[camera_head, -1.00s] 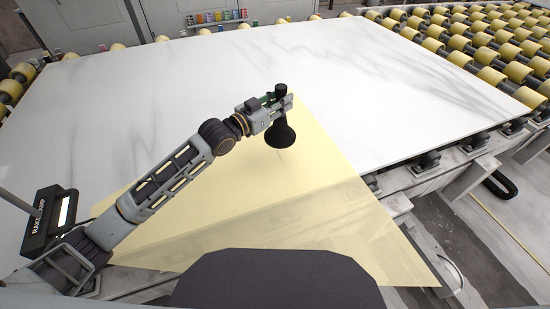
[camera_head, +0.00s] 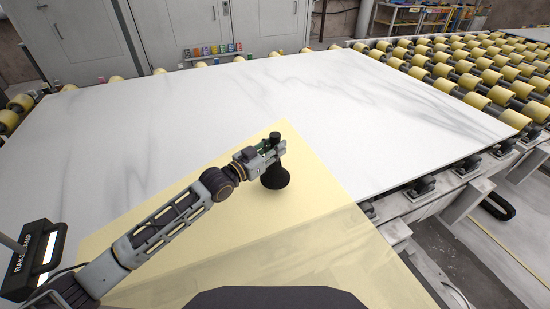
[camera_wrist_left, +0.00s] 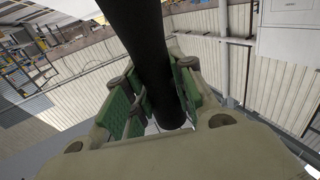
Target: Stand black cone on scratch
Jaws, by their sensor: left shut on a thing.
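The black cone (camera_head: 275,178) is upright with its wide end down, over the yellow sheet in the head view. I cannot tell whether its base touches the surface. My left gripper (camera_head: 268,150) is shut on the cone's narrow upper part. In the left wrist view the cone's dark shaft (camera_wrist_left: 148,60) runs between the green finger pads of the gripper (camera_wrist_left: 155,108). I cannot make out the scratch on the pale, grey-veined slab (camera_head: 330,100). My right gripper is not in view.
The translucent yellow sheet (camera_head: 190,235) covers the near part of the slab. Yellow rollers (camera_head: 470,65) lie beyond and to the right. A black lamp (camera_head: 38,262) stands at the left edge. Small coloured containers (camera_head: 212,50) are along the far side by grey cabinets.

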